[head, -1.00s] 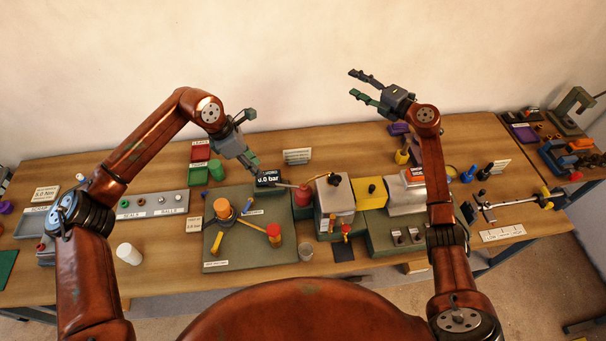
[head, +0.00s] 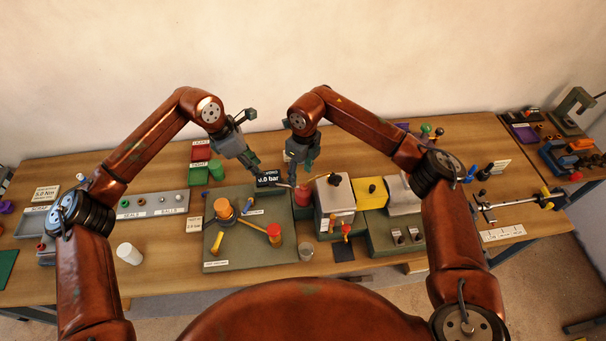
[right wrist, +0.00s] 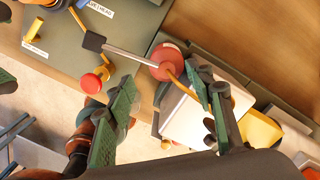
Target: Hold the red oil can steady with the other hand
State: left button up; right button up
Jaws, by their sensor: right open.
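The red oil can (head: 302,197) stands beside the light grey box near the middle of the bench. It also shows in the right wrist view (right wrist: 165,54), with a yellow spout and a grey lever ending in a dark pad. My right gripper (head: 298,173) is open just behind and above the can. In the right wrist view its green-padded fingers (right wrist: 163,105) are apart, with nothing clearly between them; the spout passes close to one finger. My left gripper (head: 252,165) is left of the can, near the lever's end; whether it touches the lever is unclear.
A green-grey plate (head: 236,255) with orange and yellow parts lies left of the can. The light grey box (head: 336,202) and a yellow block (head: 371,190) stand to its right. A pressure display (head: 268,179) is just behind.

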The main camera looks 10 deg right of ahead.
aim_at(304, 194)
jog(key=shift+s+d+f+h, duration=0.15)
jog(key=shift+d+h, duration=0.15)
jog(key=shift+d, duration=0.05)
jog(key=shift+s+d+f, duration=0.1)
jog(key=shift+d+f, duration=0.05)
jog(key=shift+f, duration=0.15)
notch_tip(304, 194, down, 12)
jog(key=shift+r, duration=0.25)
jog(key=shift+c, duration=0.3)
jog(key=c, duration=0.9)
jog(key=shift+c, duration=0.2)
